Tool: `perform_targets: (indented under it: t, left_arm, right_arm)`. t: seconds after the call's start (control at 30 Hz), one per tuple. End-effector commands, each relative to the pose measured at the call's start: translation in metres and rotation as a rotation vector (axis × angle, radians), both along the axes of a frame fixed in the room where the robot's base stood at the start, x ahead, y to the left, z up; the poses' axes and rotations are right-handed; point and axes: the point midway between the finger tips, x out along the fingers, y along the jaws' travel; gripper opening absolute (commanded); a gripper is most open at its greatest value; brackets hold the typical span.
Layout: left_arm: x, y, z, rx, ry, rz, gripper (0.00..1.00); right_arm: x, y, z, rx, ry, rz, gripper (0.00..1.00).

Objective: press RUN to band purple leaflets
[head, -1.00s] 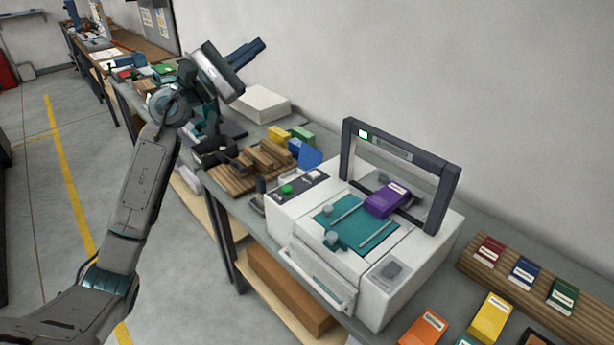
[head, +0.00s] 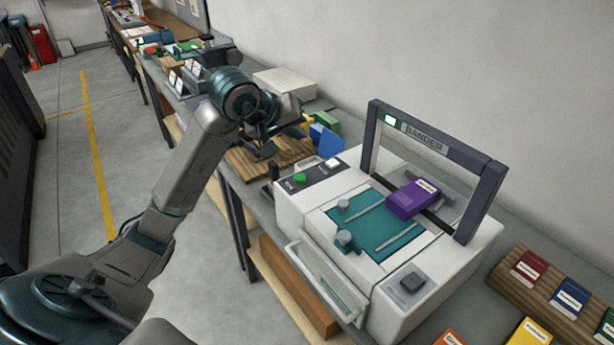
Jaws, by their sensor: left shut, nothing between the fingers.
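The white bander machine (head: 400,292) stands on the bench, with a dark arch (head: 432,140) marked BANDER. A purple leaflet pack (head: 414,199) lies on its teal bed under the arch. On the control panel at its left are a green button (head: 299,179) and a white button (head: 332,164); their small labels are not legible. My left gripper (head: 266,150) is shut and empty, pointing down over the wooden board, left of and behind the green button and apart from it. The wrist partly hides the fingers. My right gripper is not in view.
A wooden board (head: 240,163) and blue (head: 325,138) and green (head: 326,122) items sit beside the panel. A wooden rack (head: 510,282) with red and blue packs stands at the right. A grey pad (head: 411,283) is on the machine's front right corner. The aisle floor is clear.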

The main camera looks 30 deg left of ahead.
Motion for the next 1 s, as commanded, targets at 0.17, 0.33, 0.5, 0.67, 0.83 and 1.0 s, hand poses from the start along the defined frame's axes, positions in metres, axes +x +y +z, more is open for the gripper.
perform_targets:
  t: [0.17,0.33,0.5,0.67,0.83,1.0]
  left_arm:
    - [0.000,0.000,0.000,-0.002,0.000,0.000,0.00]
    - [0.000,0.000,-0.002,-0.003,0.001,-0.001,0.00]
    - [0.000,0.000,-0.013,-0.003,0.002,-0.001,0.00]
    - [0.000,-0.001,-0.032,-0.004,0.001,-0.001,0.00]
    - [0.000,-0.001,-0.057,-0.005,0.002,-0.002,0.00]
    - [0.000,0.000,-0.081,-0.004,0.000,-0.001,0.00]
  right_arm:
    - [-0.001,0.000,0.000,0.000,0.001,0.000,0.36]
    - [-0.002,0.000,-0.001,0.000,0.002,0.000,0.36]
    - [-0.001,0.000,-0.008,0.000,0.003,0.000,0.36]
    - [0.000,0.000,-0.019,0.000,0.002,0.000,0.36]
    - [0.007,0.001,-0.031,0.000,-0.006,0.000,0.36]
    - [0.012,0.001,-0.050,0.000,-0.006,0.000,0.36]
